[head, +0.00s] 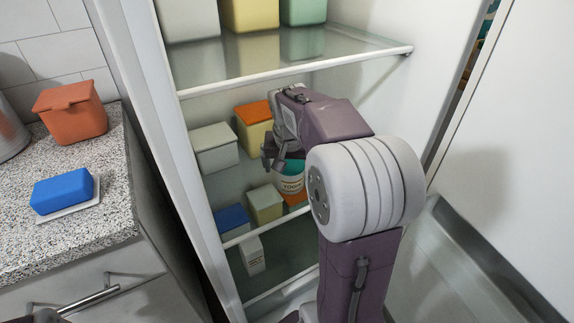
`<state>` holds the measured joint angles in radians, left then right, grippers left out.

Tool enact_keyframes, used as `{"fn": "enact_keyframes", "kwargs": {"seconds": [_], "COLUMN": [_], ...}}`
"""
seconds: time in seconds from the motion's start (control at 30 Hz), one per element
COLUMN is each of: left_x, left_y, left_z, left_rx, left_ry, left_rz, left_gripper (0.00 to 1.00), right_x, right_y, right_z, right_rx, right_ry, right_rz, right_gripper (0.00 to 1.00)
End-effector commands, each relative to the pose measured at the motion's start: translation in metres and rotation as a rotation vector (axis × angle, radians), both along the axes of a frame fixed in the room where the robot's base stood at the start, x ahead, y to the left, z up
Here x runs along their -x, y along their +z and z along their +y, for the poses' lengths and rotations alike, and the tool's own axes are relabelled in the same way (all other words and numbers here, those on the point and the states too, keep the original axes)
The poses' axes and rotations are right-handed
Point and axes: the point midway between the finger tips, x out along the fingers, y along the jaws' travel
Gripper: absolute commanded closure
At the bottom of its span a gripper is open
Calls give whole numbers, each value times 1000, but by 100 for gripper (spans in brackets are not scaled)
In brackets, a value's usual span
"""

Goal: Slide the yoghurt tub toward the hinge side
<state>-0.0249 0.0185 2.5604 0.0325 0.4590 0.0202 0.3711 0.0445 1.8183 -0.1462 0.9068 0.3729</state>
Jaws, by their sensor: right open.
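My right gripper (273,155) is open at the tub's upper left. One finger shows beside the tub's rim; I cannot tell whether it touches. The open fridge door (505,140) is on the right, so the hinge side is to the right. My left gripper cannot be made out.
A grey box (214,148) and an orange-lidded yellow box (254,128) stand left of the tub. Several small boxes sit lower. A glass shelf (345,55) with containers is above. A counter (108,190) holds an orange bin (72,115) and a blue block (62,190).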

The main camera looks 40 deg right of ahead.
Motion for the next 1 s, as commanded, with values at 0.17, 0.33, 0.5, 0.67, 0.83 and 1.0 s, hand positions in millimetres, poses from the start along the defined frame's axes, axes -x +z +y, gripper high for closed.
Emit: {"fn": "enact_keyframes", "kwargs": {"seconds": [0.17, 0.33, 0.5, 0.67, 0.83, 1.0], "left_x": [0, 0, 0, 0, 0, 0], "left_y": [-13, -28, -36, -38, -37, -37], "left_z": [0, 0, 0, 0, 0, 0], "left_rx": [0, 0, 0, 0, 0, 0], "left_ry": [0, 0, 0, 0, 0, 0], "left_rz": [0, 0, 0, 0, 0, 0], "left_gripper": [59, 59, 59, 59, 59, 59], "right_x": [-5, -14, -20, -22, -22, -22], "right_y": [-23, -49, -66, -70, -69, -69], "right_z": [-4, -11, -16, -18, -18, -18], "right_rx": [-2, -2, 0, 0, -1, -1], "right_ry": [0, 0, 1, 1, 1, 1], "right_rz": [4, 2, 1, 1, 0, 0], "right_gripper": [3, 3, 3, 3, 3, 34]}}
